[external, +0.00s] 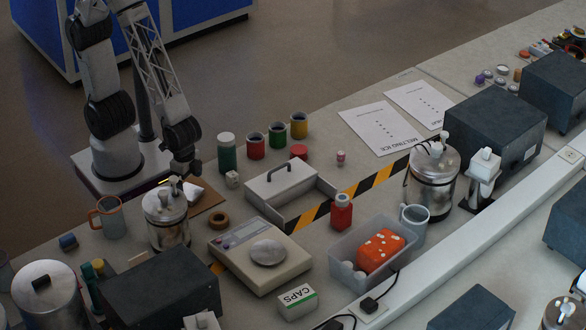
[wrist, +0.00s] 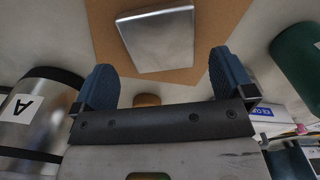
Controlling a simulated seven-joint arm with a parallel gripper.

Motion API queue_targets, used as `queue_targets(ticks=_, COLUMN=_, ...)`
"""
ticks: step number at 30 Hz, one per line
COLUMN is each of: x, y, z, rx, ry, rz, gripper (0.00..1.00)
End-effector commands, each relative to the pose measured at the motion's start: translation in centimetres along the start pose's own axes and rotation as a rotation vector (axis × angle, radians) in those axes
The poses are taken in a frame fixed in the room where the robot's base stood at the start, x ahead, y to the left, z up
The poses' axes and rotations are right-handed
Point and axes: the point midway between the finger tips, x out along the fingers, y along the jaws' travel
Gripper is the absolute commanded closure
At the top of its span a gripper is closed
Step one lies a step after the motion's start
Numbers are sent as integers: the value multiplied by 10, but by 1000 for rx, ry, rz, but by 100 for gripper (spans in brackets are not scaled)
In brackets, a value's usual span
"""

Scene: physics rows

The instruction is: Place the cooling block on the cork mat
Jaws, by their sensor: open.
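The cooling block appears as a silver metal block (wrist: 158,38) in the wrist view, lying flat on the brown cork mat (wrist: 222,22) with cork visible around it. In the external view the pale block (external: 195,192) rests on the mat (external: 213,197), partly hidden by my arm and the steel vessel. My gripper (wrist: 161,70) is open, its two blue fingers spread wide with nothing held between them. The block lies beyond the fingertips, and no contact shows. In the external view my gripper (external: 183,170) is low beside the mat, its fingers hard to make out.
A steel vessel (external: 168,222) stands close in front of the mat. A green canister (external: 227,153) and a small white die (external: 232,179) are to its right. A cork ring (external: 218,220) and scale (external: 258,255) sit nearby. A mug (external: 109,217) stands left.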

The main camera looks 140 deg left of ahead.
Motion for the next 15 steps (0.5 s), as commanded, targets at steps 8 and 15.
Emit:
queue_targets(ticks=8, x=-46, y=0, z=0, rx=0, ry=3, rz=1, gripper=0)
queue_targets(ticks=15, x=-72, y=0, z=0, rx=0, ry=2, rz=0, gripper=0)
